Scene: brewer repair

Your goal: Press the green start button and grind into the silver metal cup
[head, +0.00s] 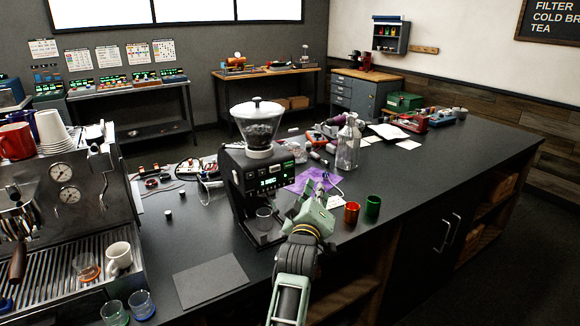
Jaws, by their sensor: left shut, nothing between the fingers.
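The black grinder (236,185) stands upright on the dark counter, with a clear hopper of beans (260,128) on top. Its front panel has a lit display (270,184) and a small green-lit spot (288,167); I cannot tell for sure that this is the start button. A small greyish cup (264,217) stands in the grinder's bay below the panel; whether it is metal or clear is hard to tell. My left gripper (321,190) is shut and empty, just right of the grinder's front and apart from the panel. My right gripper is out of view.
An orange cup (351,213) and a green cup (372,206) stand right of my left gripper. A grey mat (210,281) lies left. The espresso machine (68,215) fills the left side.

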